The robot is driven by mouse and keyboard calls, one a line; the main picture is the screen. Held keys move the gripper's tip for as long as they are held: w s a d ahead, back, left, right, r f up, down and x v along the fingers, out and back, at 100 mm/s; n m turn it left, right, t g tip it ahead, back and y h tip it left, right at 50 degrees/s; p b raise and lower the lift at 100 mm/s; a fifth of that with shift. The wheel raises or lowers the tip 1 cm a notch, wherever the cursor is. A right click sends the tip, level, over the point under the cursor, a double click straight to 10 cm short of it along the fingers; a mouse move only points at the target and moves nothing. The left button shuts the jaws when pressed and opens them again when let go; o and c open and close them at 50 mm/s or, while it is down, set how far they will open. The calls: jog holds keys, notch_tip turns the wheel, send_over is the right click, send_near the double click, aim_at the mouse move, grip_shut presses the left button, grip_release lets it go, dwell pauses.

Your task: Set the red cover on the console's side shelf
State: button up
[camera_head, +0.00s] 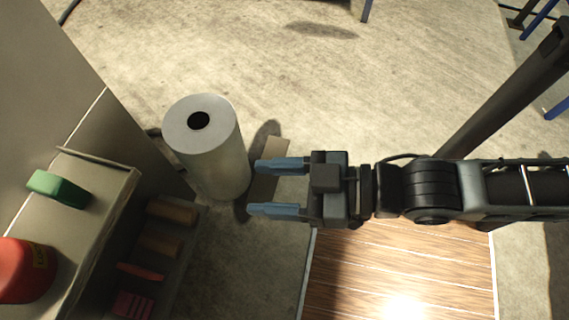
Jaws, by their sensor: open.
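A red rounded piece with a yellow label (22,270), which looks like the red cover, is cut off by the left edge of the picture. It stands on a beige raised surface (98,190) beside the tall grey console (40,75). I cannot tell whether this surface is the side shelf. My gripper (258,189) points left with its two blue fingers apart and nothing between them. It is well to the right of the red piece, with a grey cylinder between its fingertips and the console.
The upright grey cylinder (222,160) has a dark hole in its top. A green block (58,188) lies on the beige surface. Brown blocks (160,245) and red pieces (132,304) sit lower beside it. Open concrete floor (400,70) lies beyond my arm.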

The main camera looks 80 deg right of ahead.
jog(key=s+d+r+m+h, duration=0.1)
jog(key=s+d, duration=0.1)
jog(key=s, duration=0.4)
jog(key=shift+d+r+g+h, duration=0.3)
jog(key=shift+r+g, duration=0.1)
jog(key=shift+r, duration=0.1)
